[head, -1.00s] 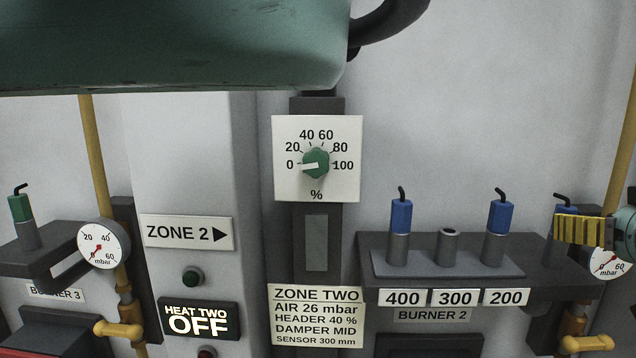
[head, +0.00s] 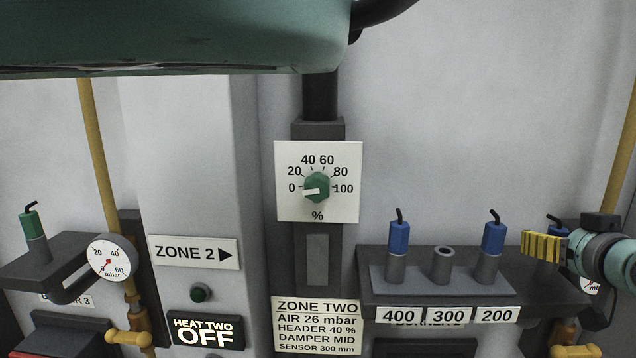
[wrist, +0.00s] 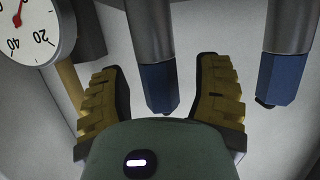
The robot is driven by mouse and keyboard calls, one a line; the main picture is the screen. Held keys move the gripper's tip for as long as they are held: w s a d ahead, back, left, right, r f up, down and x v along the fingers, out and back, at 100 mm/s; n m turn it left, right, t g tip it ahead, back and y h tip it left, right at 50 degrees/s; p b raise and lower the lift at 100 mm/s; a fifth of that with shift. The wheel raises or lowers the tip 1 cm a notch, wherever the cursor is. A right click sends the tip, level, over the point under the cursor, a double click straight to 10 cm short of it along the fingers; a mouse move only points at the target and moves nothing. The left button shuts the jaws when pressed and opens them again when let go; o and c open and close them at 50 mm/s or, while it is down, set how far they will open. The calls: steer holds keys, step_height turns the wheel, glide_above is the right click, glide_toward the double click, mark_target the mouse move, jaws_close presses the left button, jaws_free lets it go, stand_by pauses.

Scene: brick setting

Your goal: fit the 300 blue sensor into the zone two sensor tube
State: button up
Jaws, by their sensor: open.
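A rack (head: 366,278) carries labels 400, 300 and 200. Blue sensors stand upright in its 400 holder (head: 396,268) and 200 holder (head: 487,270); the 300 holder (head: 443,266) is empty. Another blue sensor (head: 559,232) shows at the right, mostly hidden behind my gripper (head: 530,247); I cannot read its label. In the wrist view, my open gripper (wrist: 160,85) has one blue sensor (wrist: 158,88) between its spread fingers, as seen from the camera; contact cannot be told. A second blue sensor (wrist: 284,78) is right of the fingers. I cannot identify the zone two sensor tube.
A ZONE TWO card (head: 316,326) reads sensor 300 mm. A damper dial (head: 317,187) is above it. A pressure gauge (wrist: 30,30) is close by in the wrist view. A green-tipped sensor (head: 32,225) stands far left. A large green body (head: 180,40) hangs overhead.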

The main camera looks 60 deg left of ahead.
steer(key=shift+c, duration=0.3)
jaws_close()
stand_by(0.4)
